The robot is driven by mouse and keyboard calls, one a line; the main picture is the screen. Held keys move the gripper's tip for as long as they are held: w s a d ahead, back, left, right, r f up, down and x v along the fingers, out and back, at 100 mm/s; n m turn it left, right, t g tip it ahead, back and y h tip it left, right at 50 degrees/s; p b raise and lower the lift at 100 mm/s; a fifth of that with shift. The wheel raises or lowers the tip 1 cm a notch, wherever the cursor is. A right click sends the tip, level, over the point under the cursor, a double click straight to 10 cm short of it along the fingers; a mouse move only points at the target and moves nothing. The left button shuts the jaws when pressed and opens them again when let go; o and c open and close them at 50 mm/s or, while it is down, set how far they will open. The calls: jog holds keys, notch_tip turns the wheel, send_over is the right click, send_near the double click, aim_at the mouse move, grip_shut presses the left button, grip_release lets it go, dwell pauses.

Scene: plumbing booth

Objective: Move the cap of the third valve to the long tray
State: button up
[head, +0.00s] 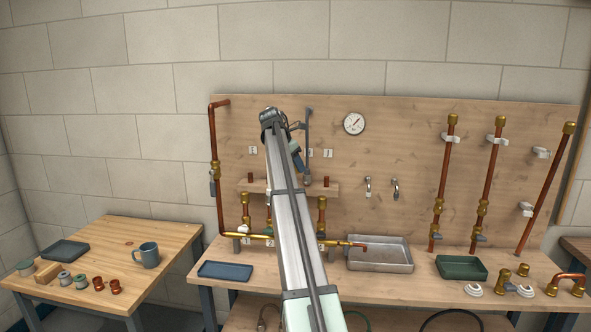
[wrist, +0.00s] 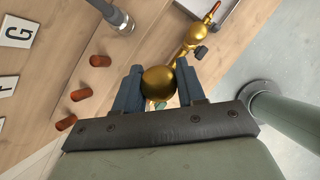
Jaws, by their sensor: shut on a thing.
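My gripper (wrist: 159,68) is shut on a round brass cap (wrist: 158,84), which sits between its two blue fingers in the wrist view. In the head view my arm hides most of the gripper and the cap. Brass valves stand on a brass pipe (head: 262,237) along the bench; one valve (head: 322,215) shows right of my arm, others at its left. My arm hides part of the row, so I cannot tell the third valve for sure. A low oblong blue tray (head: 226,270) and a larger steel tray (head: 380,262) lie on the bench.
A green tray (head: 461,267) is at the right of the bench. A small shelf (head: 325,189) with copper stubs (wrist: 79,95) is on the board close to my gripper. A grey nozzle (wrist: 122,20) hangs nearby. The left table holds a mug (head: 148,255) and a dark tray (head: 65,251).

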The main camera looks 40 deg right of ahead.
jog(key=shift+r, duration=0.55)
jog(key=s+a+f+m+g, duration=0.1)
jog(key=s+a+f, duration=0.2)
jog(key=a+f, duration=0.65)
jog(key=s+a+f+m, duration=0.2)
jog(key=a+f, duration=0.5)
jog(key=a, duration=0.6)
jog(key=s+a+f+m+g, duration=0.1)
jog(key=s+a+f, duration=0.2)
jog(key=a+f, duration=0.75)
jog(key=s+a+f+m+g+y, duration=0.1)
jog(key=s+a+f+m, duration=0.15)
jog(key=s+a, duration=0.2)
jog(key=s+a+f+m, duration=0.1)
jog(key=s+a+f, duration=0.2)
jog(key=a, duration=0.3)
notch_tip(320, 180, up, 4)
jog(key=n+t+h, duration=0.1)
jog(key=n+t, duration=0.3)
jog(key=n, duration=0.4)
send_over(230, 270)
jog(key=a, duration=0.2)
jog(key=shift+s+f, duration=0.15)
jog(key=shift+f, duration=4.35)
jog(key=shift+f, duration=0.15)
